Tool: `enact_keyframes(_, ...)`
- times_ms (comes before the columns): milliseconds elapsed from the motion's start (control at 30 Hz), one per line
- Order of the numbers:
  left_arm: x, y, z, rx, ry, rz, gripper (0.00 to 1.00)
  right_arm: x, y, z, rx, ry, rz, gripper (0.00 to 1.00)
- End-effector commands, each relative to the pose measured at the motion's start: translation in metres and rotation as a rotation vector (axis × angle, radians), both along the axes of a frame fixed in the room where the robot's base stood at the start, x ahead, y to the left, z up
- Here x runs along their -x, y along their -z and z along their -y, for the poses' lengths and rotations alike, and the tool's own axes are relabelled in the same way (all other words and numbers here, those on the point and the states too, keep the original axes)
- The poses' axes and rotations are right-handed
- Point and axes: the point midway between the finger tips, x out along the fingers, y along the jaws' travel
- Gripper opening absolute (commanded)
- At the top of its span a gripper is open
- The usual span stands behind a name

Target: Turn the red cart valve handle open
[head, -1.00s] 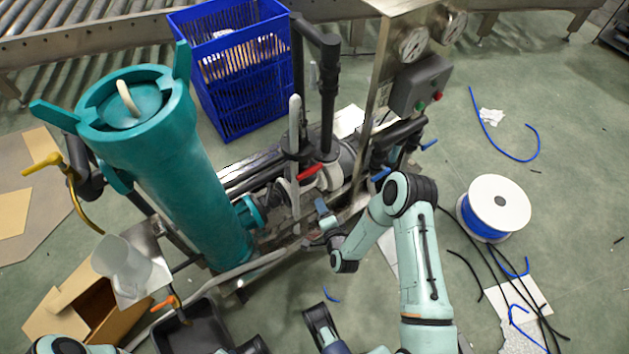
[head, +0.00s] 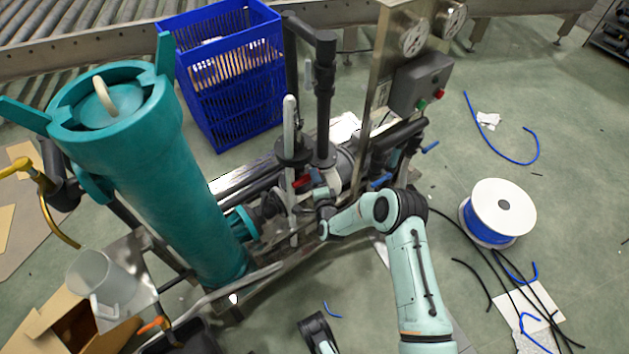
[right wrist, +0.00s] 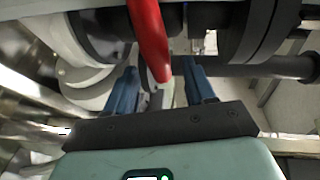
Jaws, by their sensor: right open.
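The red valve handle (head: 301,181) is a short lever on the cart's piping, in the middle of the head view. In the right wrist view the red handle (right wrist: 148,42) comes down from the top edge, and its tip lies between my finger lines. My right gripper (head: 317,181) is beside the handle, at its right end. In the right wrist view my right gripper (right wrist: 161,84) is open, with one blue finger on each side of the handle's tip. I cannot tell whether a finger touches it.
A teal filter vessel (head: 155,170) stands left of the valve. An upright grey pipe (head: 325,100) and a steel gauge panel (head: 385,70) rise close behind it. A blue crate (head: 225,80) is at the back. A cable spool (head: 497,212) lies on the right floor.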

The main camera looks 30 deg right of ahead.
Motion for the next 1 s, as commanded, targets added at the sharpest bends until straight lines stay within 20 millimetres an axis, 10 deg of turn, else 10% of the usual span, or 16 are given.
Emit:
enact_keyframes(400,0.0079,0.0026,-0.0011,0.002,-0.003,-0.026,0.43,-0.0099,0.0017,0.0035,0.0,0.0,0.0,0.54)
enact_keyframes(600,0.0076,0.0025,-0.001,0.001,-0.003,-0.025,0.43,-0.0097,0.0017,0.0034,0.0,0.0,0.0,0.0)
enact_keyframes(1000,0.007,0.0025,-0.0008,0.002,-0.002,-0.023,0.43,-0.0095,0.0008,0.0026,0.059,-0.001,0.004,0.0)
